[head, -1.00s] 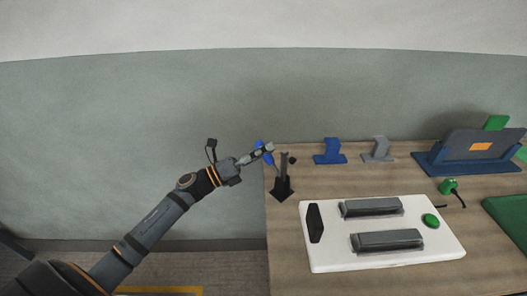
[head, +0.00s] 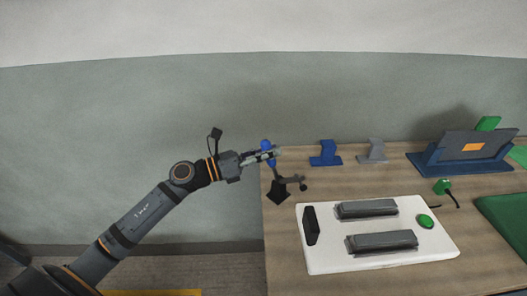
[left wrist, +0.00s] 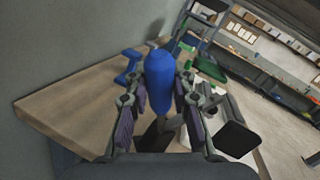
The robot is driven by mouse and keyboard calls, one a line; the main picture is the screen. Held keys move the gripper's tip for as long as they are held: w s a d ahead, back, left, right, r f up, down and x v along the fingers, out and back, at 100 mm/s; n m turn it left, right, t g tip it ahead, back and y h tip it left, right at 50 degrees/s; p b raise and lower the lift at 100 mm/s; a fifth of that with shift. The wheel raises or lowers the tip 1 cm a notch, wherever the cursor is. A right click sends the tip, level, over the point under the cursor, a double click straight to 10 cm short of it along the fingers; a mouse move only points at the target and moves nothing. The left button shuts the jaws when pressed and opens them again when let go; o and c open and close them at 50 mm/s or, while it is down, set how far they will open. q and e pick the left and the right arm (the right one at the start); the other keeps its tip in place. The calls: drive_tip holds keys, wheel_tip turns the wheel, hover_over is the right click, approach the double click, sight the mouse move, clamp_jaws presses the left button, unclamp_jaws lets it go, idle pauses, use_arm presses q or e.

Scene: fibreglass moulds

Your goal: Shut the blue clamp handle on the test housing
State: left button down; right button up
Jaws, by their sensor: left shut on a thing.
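The blue clamp handle (head: 266,146) stands up from a dark clamp base (head: 279,192) at the table's left edge. In the left wrist view the blue handle (left wrist: 159,82) lies between the two fingers of my left gripper. My left gripper (head: 268,156) is shut on the handle, with its arm reaching in from the left. A dark arm of the clamp (head: 296,183) points right, low over the table. The white test housing (head: 330,262) lies in front of the clamp, with two grey blocks, a black plate and a green button on it. My right gripper is not in view.
A blue stand (head: 325,155) and a grey stand (head: 372,152) stand at the back. A dark panel in a blue holder (head: 450,165) is at the back right. A green plug (head: 443,187) with a cable and a green mat (head: 506,222) lie at the right.

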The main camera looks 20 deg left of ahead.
use_arm(q)
drive_tip(key=c, duration=1.1)
unclamp_jaws()
